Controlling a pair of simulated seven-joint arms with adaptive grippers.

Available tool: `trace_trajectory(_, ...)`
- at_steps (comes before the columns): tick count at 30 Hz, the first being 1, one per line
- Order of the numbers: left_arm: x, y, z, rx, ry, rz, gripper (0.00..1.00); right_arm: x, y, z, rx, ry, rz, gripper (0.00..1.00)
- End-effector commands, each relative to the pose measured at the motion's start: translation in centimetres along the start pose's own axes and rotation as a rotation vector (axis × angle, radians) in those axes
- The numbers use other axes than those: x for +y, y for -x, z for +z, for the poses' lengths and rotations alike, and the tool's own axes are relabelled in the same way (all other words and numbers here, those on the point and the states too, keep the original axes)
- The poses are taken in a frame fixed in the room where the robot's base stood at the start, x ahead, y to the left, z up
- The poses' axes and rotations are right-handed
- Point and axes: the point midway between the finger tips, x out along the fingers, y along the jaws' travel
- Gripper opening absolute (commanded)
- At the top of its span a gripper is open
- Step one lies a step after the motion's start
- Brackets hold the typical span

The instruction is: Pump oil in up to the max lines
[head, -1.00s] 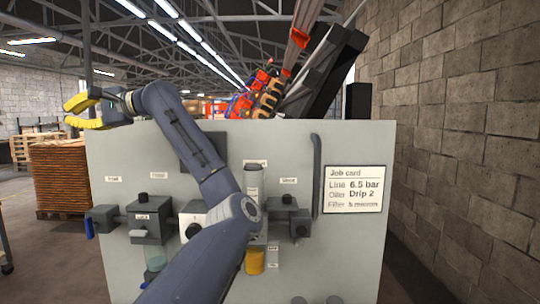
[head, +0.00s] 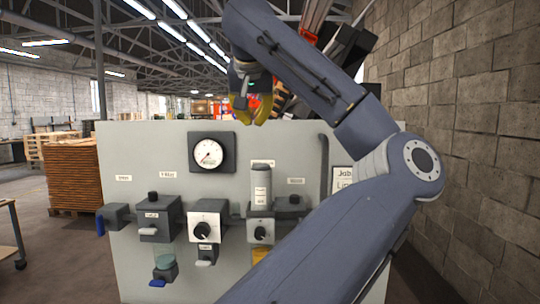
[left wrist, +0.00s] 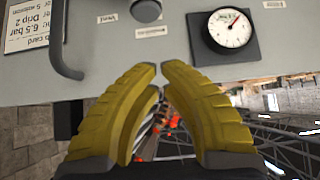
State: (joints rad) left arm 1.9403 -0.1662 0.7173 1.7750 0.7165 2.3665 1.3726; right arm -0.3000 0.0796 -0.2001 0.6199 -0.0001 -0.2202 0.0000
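My left gripper (head: 250,108) hangs fingers-down at the panel's top edge, above and left of the white upright cylinder (head: 261,187). In the left wrist view its yellow fingers (left wrist: 159,68) lean together, with a narrow empty gap at the tips. Below the cylinder is a grey block with a black knob (head: 261,234). A yellow oil bowl (head: 260,255) shows under it, partly hidden by my arm. To the left hangs a clear bowl with blue-green liquid (head: 164,254). I cannot make out max lines on either. My right gripper is not in view.
A round gauge (head: 208,153) sits on the grey panel (head: 135,145), also in the left wrist view (left wrist: 229,28). A regulator knob (head: 203,231) is below it. My arm partly covers the job card (head: 343,179). Stacked pallets (head: 71,172) stand left.

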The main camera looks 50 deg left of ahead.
Motion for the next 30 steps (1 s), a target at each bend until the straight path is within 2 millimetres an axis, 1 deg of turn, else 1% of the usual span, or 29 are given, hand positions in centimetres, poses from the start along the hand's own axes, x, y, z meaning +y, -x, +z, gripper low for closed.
trace_trajectory(1, 0.4, 0.3, 0.0, 0.006, 0.008, 0.016, 0.0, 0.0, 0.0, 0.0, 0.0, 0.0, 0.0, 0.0)
trace_trajectory(5, 0.8, 0.6, -0.1, 0.013, 0.017, 0.034, 0.0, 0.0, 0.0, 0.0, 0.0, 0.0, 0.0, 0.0)
trace_trajectory(14, 0.8, 0.6, -0.1, 0.013, 0.017, 0.033, 0.0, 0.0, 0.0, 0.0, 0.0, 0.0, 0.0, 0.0)
trace_trajectory(17, 0.8, 0.3, 0.0, 0.012, 0.017, 0.032, 0.0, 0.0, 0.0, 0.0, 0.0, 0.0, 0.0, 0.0)
trace_trajectory(20, 0.8, -0.5, 0.0, 0.011, 0.016, 0.031, 0.0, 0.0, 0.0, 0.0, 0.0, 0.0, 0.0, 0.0)
trace_trajectory(23, 0.8, -1.8, 0.0, 0.01, 0.018, 0.03, 0.0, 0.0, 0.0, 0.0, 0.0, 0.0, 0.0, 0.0)
trace_trajectory(30, 0.9, -6.1, -0.1, 0.009, 0.017, 0.029, 0.0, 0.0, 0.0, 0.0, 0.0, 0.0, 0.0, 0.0)
